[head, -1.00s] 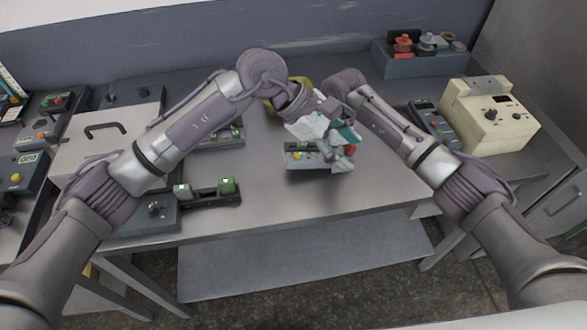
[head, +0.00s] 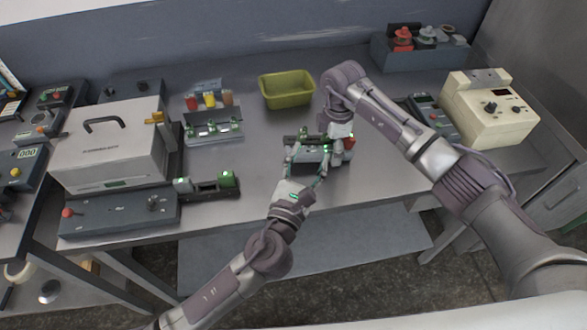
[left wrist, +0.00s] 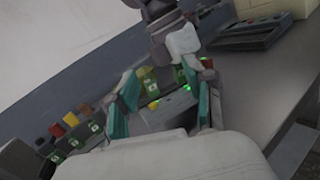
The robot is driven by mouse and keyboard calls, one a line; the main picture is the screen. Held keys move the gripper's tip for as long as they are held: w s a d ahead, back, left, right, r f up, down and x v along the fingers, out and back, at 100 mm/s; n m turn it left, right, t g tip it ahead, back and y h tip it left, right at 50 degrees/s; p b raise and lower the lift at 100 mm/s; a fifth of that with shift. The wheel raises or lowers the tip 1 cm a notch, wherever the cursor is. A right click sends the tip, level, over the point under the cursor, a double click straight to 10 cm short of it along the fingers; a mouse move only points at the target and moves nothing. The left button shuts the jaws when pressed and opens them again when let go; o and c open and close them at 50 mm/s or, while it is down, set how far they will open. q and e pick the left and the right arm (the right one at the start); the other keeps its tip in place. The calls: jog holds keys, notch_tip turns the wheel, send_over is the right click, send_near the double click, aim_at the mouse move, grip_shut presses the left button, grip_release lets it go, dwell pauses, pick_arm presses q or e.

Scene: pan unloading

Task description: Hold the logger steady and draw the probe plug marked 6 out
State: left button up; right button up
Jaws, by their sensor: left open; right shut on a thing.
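The logger (head: 311,156) is a small grey box on the bench with a row of green-marked plugs along it and a red knob (head: 350,143) at its right end. It also shows in the left wrist view (left wrist: 172,107), with green-labelled plugs (left wrist: 148,78) behind it. My left gripper (head: 305,163) is open at the logger's near side; its teal fingers (left wrist: 163,105) stand to either side of part of the box. My right gripper (head: 338,143) is shut at the logger's right part, seemingly on its body; its fingertips are partly hidden. I cannot read the plug numbers.
A yellow-green bin (head: 287,90) stands behind the logger. A rack of colored plugs (head: 210,125), a green-ended fixture (head: 210,188) and a large grey case (head: 110,150) are to the left. A beige instrument (head: 490,112) is right. The bench front is clear.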

aim_at(304, 133)
pick_arm(q)
jog(key=a+f+n+y, duration=0.1)
jog(key=a+f+y, duration=0.1)
jog(key=a+f, duration=0.1)
jog(key=shift+y, duration=0.4)
jog(key=x, duration=1.1)
jog(key=shift+w+d+f, duration=0.1)
jog(key=shift+w+d, duration=0.05)
jog(key=shift+w, duration=0.15)
grip_shut()
